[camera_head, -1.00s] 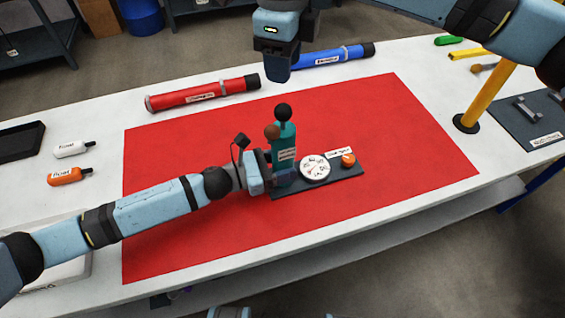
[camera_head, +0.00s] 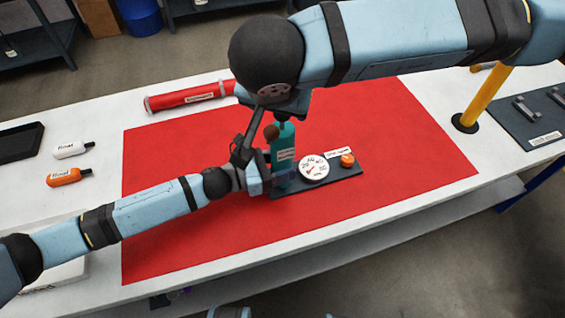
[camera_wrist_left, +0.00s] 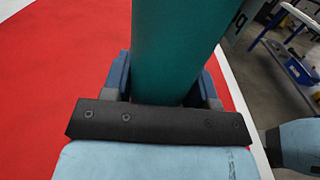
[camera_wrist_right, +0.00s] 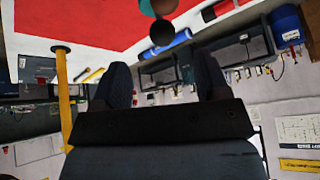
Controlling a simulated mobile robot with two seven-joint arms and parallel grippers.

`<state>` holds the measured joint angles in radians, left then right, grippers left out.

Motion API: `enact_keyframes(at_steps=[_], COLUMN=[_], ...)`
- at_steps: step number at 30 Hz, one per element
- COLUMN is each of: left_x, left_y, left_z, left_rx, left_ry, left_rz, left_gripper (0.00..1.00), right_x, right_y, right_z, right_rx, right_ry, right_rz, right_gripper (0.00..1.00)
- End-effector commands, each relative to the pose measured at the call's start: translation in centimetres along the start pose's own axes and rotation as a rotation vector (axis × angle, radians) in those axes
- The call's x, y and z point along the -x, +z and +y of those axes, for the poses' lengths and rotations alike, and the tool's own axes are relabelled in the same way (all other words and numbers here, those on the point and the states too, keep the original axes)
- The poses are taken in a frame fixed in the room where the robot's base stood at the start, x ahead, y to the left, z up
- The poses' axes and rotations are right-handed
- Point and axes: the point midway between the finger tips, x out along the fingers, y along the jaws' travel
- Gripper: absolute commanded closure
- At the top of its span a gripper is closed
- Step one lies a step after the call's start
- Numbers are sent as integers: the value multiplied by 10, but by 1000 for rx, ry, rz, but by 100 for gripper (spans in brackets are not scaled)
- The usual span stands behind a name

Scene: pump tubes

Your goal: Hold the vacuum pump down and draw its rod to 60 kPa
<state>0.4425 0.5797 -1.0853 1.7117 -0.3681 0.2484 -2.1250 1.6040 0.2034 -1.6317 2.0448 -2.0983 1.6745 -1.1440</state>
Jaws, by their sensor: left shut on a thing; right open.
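The vacuum pump has an upright teal cylinder (camera_head: 283,143), a dark base plate (camera_head: 330,183), a round white gauge (camera_head: 313,169) with a red needle and an orange knob (camera_head: 347,160). The gauge figures are too small to read. My left gripper (camera_head: 280,179) is shut around the low part of the cylinder, which fills the left wrist view (camera_wrist_left: 180,50) between the fingers. My right gripper (camera_wrist_right: 165,75) is open and empty above the pump. In the right wrist view the rod's black ball (camera_wrist_right: 162,32) lies beyond the fingertips, apart from them. My right arm hides the rod top in the head view.
A red tube (camera_head: 190,97) lies behind the red mat (camera_head: 400,140). A blue tube (camera_wrist_right: 168,48) shows in the right wrist view. A yellow post (camera_head: 485,95) stands at the right. Two small bottles, white (camera_head: 70,150) and orange (camera_head: 65,177), lie at left.

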Motion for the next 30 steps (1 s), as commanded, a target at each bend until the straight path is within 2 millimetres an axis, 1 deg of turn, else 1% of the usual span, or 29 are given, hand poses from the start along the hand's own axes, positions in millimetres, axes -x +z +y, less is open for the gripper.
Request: enact_keyframes(at_steps=[1,4,8,10,24,30], left_x=[0,0,0,0,0,0], left_y=[0,0,0,0,0,0], left_z=[0,0,0,0,0,0], left_rx=[0,0,0,0,0,0], left_ry=[0,0,0,0,0,0], left_rz=[0,0,0,0,0,0], left_gripper=[86,86,86,86,86,86], right_x=[1,0,-5,-11,-77,-94], right_y=[2,5,6,6,3,2], right_z=[1,1,2,1,0,-1], right_rx=[58,135,166,166,163,163], right_ry=[-9,-18,-21,-21,-19,-20], right_rz=[17,36,42,42,42,42], right_gripper=[32,32,32,32,32,32])
